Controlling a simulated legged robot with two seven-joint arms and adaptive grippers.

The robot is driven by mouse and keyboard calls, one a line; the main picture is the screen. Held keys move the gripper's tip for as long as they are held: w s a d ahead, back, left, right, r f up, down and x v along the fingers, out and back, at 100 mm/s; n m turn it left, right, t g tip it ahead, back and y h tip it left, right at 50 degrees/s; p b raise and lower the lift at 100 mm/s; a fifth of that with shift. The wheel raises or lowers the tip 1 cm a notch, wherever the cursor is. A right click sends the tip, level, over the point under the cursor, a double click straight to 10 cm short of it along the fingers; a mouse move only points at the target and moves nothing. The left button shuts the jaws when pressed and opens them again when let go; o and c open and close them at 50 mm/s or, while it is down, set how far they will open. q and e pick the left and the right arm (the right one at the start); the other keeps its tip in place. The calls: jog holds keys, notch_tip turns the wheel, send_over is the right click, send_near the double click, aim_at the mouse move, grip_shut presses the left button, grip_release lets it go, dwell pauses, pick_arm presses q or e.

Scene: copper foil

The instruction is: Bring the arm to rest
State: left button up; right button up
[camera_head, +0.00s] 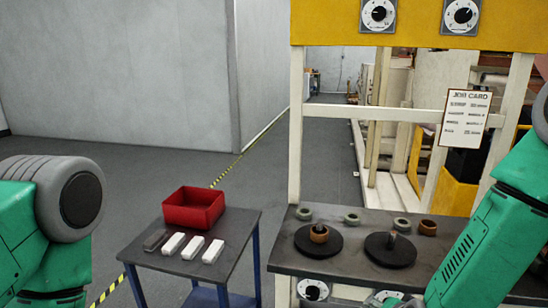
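My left arm (40,230) comes in at the left edge, green with a grey joint. Its gripper is not in the picture. My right arm (490,240) comes in from the right edge and slopes down and left across the right end of the workbench (345,260). Its lower end runs out at the bottom edge, and I see no fingertips there. Whether either gripper holds something is hidden.
A small table (225,250) bears a red bin (193,208), several white blocks (192,247) and one dark block (155,239). The workbench carries two black discs (318,242) and several rings (351,218). A job card (465,118) hangs above. Open floor lies behind.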

jog(key=s+d+f+n+g+b, duration=0.1)
jog(key=s+f, duration=0.4)
jog(key=s, duration=0.5)
jog(key=s+d+f+n+g, duration=0.2)
jog(key=s+f+n+g, duration=0.2)
jog(key=s, duration=0.5)
jog(key=s+d+f+n+g+b, duration=0.1)
jog(key=s+f+n+g, duration=0.2)
jog(key=s+f, duration=0.4)
jog(key=s+n, duration=0.1)
jog(key=s, duration=0.2)
jog(key=shift+s+d+y+b, duration=0.15)
jog(key=shift+s+y+b, duration=0.15)
jog(key=shift+y, duration=0.1)
jog(key=shift+a, duration=0.25)
jog(key=shift+w+d+f, duration=0.15)
jog(key=shift+d, duration=0.1)
jog(key=shift+a, duration=0.15)
